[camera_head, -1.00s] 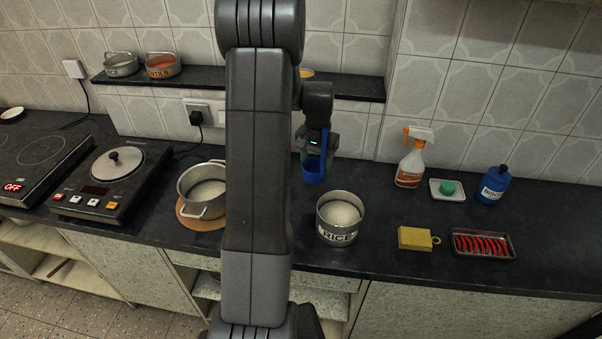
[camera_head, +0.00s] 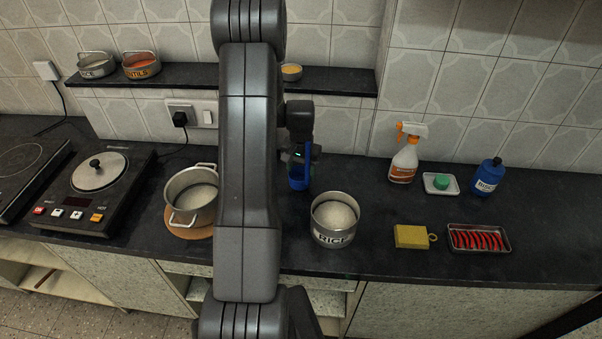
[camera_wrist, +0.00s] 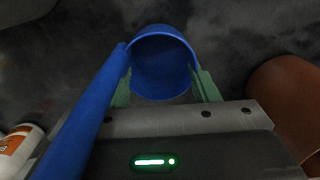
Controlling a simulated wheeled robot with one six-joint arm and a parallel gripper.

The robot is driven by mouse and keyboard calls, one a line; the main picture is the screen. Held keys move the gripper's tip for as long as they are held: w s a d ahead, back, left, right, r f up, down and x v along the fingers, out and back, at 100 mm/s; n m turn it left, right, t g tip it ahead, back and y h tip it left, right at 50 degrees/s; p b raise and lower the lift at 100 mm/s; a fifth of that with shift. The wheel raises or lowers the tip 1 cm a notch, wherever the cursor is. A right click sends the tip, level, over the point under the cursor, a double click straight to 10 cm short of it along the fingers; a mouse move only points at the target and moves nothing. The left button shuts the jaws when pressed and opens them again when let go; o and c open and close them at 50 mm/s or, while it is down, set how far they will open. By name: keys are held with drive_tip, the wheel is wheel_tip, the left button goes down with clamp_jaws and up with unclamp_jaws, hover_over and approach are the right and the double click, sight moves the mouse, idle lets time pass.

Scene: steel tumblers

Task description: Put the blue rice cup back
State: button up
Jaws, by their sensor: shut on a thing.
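The blue rice cup (camera_wrist: 162,70) is between the two green fingers of my gripper (camera_wrist: 165,88), which is shut on it. Its long blue handle (camera_wrist: 88,125) runs down to the left in the wrist view. In the head view the cup (camera_head: 299,181) shows low over the counter, behind and left of the steel RICE tin (camera_head: 335,219); I cannot tell whether it touches the counter. My arm hides part of the area to its left. The RICE tin is open and filled with white rice.
A steel pot (camera_head: 190,196) stands on a round mat left of my arm. Right of the tin are a spray bottle (camera_head: 404,155), a yellow sponge (camera_head: 411,237) and a tray of red strips (camera_head: 478,239). A dark wall shelf (camera_head: 215,78) holds several tins.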

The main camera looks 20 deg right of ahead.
drive_tip(key=shift+f, duration=0.85)
drive_tip(key=shift+f, duration=0.25)
drive_tip(key=o, duration=0.9)
drive_tip(key=shift+r, duration=0.15)
wheel_tip(320, 180, up, 12)
drive_tip(key=shift+r+b, duration=0.15)
drive_tip(key=shift+b, duration=0.55)
